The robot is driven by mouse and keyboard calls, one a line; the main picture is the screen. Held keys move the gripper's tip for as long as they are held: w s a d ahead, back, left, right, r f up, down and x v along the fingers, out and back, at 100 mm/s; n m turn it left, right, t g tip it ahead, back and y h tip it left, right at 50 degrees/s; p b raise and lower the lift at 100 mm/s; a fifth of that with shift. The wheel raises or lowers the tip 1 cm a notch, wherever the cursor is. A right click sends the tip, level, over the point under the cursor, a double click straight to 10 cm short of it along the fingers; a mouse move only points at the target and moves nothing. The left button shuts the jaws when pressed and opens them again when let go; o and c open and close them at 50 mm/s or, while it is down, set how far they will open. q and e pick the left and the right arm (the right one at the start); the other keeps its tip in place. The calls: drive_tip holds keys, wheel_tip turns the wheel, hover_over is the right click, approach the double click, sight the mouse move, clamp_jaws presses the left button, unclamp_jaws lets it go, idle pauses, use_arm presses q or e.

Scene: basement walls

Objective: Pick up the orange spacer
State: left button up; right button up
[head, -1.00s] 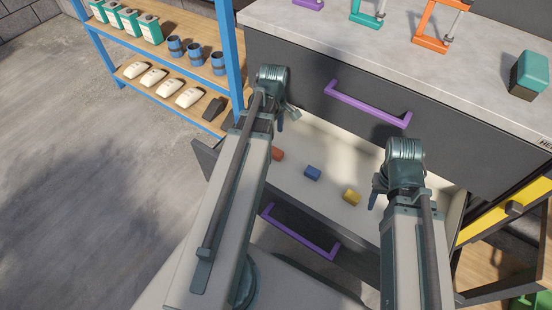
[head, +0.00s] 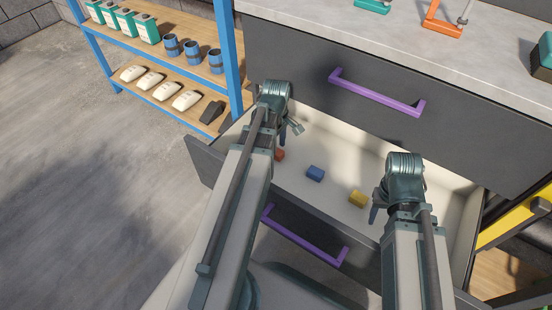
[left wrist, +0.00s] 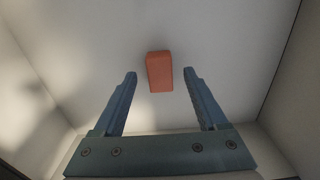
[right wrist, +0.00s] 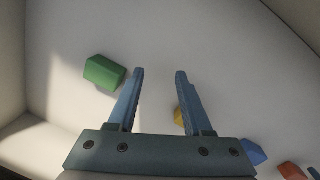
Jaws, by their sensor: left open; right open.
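The orange spacer (head: 279,155) is a small block on the pale floor of the open drawer, partly hidden behind my left arm in the head view. In the left wrist view the orange spacer (left wrist: 159,71) lies just beyond the fingertips, roughly midway between their lines. My left gripper (left wrist: 160,74) is open and empty; in the head view it (head: 292,127) is over the drawer's left part. My right gripper (right wrist: 160,73) is open and empty over the drawer's right part. The right wrist view also shows the orange spacer (right wrist: 291,171) at its lower right edge.
A blue block (head: 315,173) and a yellow block (head: 358,199) lie in the same drawer (head: 415,246). A green block (right wrist: 104,73) shows in the right wrist view. The closed drawer front with a purple handle (head: 375,93) stands behind. A shelf (head: 234,65) stands at left.

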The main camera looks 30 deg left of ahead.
use_arm(q)
drive_tip(key=shift+f, duration=0.55)
use_arm(e)
drive_tip(key=shift+f, duration=0.5)
use_arm(q)
drive_tip(key=shift+r, duration=0.1)
use_arm(e)
drive_tip(key=shift+r, duration=0.1)
use_arm(q)
drive_tip(key=shift+c, duration=0.2)
clamp_jaws()
drive_tip(key=shift+r, duration=0.2)
use_arm(e)
drive_tip(key=shift+r, duration=0.15)
use_arm(q)
wheel_tip(320, 180, up, 10)
drive_tip(key=p, duration=1)
use_arm(e)
wheel_tip(320, 180, up, 10)
